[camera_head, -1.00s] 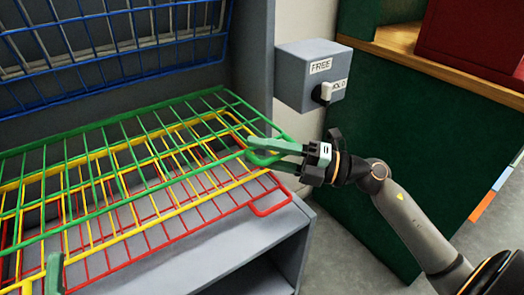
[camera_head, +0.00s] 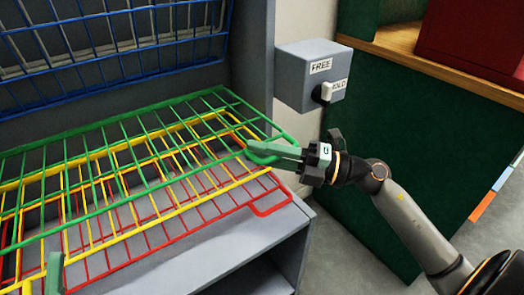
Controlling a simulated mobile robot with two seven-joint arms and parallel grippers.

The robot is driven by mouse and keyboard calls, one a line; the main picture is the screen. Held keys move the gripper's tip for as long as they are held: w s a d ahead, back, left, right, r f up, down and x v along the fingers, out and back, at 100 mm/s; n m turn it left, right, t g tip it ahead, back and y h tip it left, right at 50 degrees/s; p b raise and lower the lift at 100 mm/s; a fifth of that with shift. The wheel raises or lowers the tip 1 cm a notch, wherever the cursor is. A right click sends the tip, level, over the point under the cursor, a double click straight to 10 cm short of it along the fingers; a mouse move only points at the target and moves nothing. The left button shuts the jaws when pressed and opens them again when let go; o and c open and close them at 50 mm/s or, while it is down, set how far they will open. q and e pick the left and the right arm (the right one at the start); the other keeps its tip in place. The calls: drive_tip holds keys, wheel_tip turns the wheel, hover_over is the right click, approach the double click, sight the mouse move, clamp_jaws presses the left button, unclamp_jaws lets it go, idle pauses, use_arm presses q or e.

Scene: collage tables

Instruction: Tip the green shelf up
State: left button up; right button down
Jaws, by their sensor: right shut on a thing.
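The green shelf (camera_head: 103,150) is a wire rack lying roughly flat, the topmost of the lowered racks at the left. My right gripper (camera_head: 262,150) is shut on the green shelf's looped front corner at its right end. The yellow wire shelf (camera_head: 137,229) and the red wire shelf (camera_head: 272,208) lie below the green one. At the lower left edge a green fingertip (camera_head: 54,272) shows by the shelf's front; the rest of my left gripper is out of frame, and its jaws cannot be judged.
A blue wire shelf (camera_head: 110,50) stands upright at the back. A grey box (camera_head: 305,75) with a switch, labelled FREE and HOLD, is on the wall right of the racks. A dark green cabinet (camera_head: 430,150) stands at the right.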

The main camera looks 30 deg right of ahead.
drive_tip(key=shift+r, duration=0.35)
idle(0.5)
